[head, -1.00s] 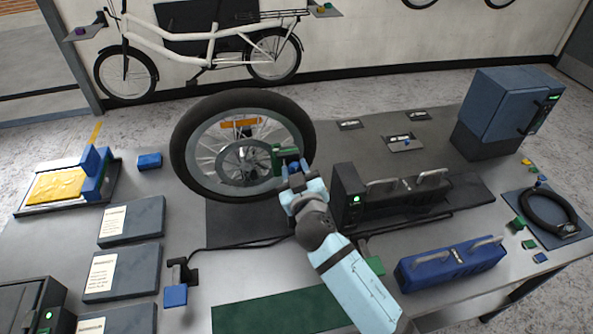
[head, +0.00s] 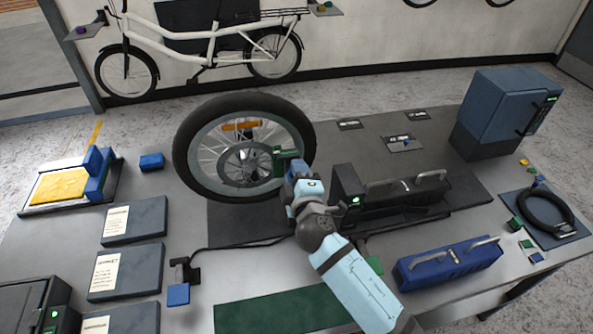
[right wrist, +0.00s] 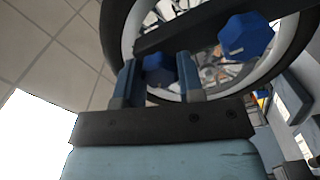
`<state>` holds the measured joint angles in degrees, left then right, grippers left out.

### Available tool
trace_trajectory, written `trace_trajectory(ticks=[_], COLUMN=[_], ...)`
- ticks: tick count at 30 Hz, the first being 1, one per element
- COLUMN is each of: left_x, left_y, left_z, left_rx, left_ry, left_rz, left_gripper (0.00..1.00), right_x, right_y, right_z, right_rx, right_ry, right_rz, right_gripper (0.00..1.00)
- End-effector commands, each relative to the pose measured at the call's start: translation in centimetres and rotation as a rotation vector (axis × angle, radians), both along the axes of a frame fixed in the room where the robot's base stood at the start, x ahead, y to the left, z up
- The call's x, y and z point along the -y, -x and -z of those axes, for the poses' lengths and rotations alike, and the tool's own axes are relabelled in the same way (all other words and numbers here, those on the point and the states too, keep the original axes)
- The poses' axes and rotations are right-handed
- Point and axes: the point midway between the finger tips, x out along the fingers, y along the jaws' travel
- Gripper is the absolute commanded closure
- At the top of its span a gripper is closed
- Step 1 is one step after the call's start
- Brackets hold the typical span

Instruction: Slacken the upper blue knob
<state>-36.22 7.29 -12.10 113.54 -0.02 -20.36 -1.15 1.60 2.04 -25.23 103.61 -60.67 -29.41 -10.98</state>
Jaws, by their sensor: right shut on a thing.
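A wheel with a black tyre (head: 187,165) stands upright on the bench, with a green bracket (head: 280,154) at its right side. My right gripper (head: 297,168) is at this bracket and hides the knobs there in the head view. In the right wrist view, my right gripper (right wrist: 158,72) is shut on a blue knob (right wrist: 158,66), one finger on each side. A second blue knob (right wrist: 246,36) shows to the right, on the same dark bar, clear of the fingers. I cannot tell from the pictures which knob is the upper one. My left gripper is not in view.
A black unit with a green light (head: 347,188) stands close to the right of my gripper. A blue case (head: 450,264) lies in front of it. Flat grey boxes (head: 130,222) lie at the left. A blue cabinet (head: 503,105) stands at the back right.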

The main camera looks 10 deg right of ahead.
Motion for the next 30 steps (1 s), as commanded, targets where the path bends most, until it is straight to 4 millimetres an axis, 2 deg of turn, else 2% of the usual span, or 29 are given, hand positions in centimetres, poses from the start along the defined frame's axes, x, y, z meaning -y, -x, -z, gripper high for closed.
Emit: trace_trajectory(ticks=[6, 18, 30], left_x=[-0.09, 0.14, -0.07], left_y=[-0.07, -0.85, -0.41], left_z=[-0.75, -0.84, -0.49], left_rx=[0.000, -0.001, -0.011], left_ry=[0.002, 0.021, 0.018], left_rz=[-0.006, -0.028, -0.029], left_gripper=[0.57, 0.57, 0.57], right_x=[0.05, 0.10, 0.09], right_y=[-0.11, -0.13, -0.14], right_z=[-0.31, -0.24, -0.24], right_rx=[0.003, 0.002, 0.002], right_ry=[0.207, 0.588, 0.920], right_rz=[0.000, 0.003, 0.004], right_gripper=[0.88, 0.88, 0.88])
